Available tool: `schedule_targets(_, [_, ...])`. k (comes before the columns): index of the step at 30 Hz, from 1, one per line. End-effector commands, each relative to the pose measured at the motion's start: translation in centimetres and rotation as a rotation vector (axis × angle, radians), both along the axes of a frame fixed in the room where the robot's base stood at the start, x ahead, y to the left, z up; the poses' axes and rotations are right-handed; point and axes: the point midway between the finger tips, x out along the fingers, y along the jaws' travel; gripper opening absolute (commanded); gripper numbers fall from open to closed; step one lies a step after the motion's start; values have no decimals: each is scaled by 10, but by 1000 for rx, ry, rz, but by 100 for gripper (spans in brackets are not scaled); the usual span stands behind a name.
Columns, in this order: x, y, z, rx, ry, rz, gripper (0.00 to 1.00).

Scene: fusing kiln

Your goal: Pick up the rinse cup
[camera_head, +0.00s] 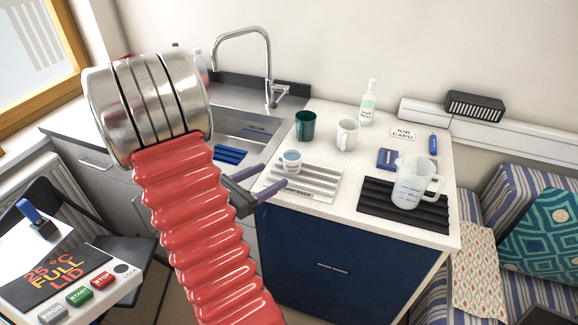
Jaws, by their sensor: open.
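A small white cup (292,166) with pale blue liquid stands upright on a white ribbed mat on the counter. It looks like the rinse cup, though I cannot read a label on it. My gripper (274,175) reaches out from behind my red ribbed arm, with two purple fingers apart and nothing between them. In the picture its fingertips end just left of and below the small cup. I see no contact, and the depth gap is hard to judge.
The white ribbed mat (323,182) lies on the counter. A green cup (306,126), a white mug (347,135) and a soap bottle (368,104) stand behind. A measuring jug (409,184) stands on a black ribbed mat (376,201) at right. The sink (236,127) is left.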

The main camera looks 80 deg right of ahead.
Motion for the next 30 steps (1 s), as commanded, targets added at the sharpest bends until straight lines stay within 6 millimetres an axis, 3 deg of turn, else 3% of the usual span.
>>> schedule_targets(16, [-3, -9, -4, 1, 25, 12, 63])
schedule_targets(30, [-28, -54, -12, 1, 25, 10, 63])
